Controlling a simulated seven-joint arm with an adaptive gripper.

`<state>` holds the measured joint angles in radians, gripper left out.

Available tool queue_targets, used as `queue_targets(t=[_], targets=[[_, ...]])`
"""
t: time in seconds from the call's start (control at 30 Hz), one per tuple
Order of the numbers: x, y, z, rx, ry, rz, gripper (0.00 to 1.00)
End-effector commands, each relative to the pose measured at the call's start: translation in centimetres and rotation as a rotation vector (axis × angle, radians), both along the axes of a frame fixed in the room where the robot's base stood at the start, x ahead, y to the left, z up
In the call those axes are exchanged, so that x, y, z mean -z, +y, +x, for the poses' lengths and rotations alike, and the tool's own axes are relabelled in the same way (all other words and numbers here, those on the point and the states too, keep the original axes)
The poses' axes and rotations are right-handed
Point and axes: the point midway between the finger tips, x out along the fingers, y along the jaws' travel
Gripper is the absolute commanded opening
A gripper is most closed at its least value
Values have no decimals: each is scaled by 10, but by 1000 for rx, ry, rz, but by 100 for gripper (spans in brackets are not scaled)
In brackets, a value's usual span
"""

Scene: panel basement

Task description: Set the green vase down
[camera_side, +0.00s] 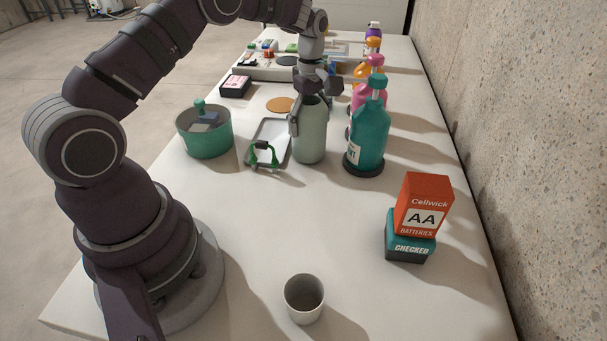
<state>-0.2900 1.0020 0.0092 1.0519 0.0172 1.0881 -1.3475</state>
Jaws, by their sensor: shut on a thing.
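The pale green vase (312,143) stands upright near the middle of the table (220,240). My gripper (301,117) reaches down from above and is shut on the vase near its rim. One finger shows against the vase's left side; the other is hidden. I cannot tell whether the vase's base touches the table or is slightly above it.
A teal bottle (369,138) on a dark round base stands close right. A grey tray (271,131), a green clamp-like tool (263,153) and a green tub (207,139) are left. Stacked boxes (423,205) and a cup (304,299) are nearer; the table between is clear.

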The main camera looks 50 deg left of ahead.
Motion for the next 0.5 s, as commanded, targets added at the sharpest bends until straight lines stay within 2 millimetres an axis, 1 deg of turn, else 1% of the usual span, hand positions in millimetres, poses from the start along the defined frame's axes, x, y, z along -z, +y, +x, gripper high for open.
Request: queue_targets(t=[0.2,0.23,0.4,0.5], targets=[[3,0,0,0,0,0,33],[3,0,0,0,1,0,76],[2,0,0,0,0,0,98],[2,0,0,0,0,0,100]])
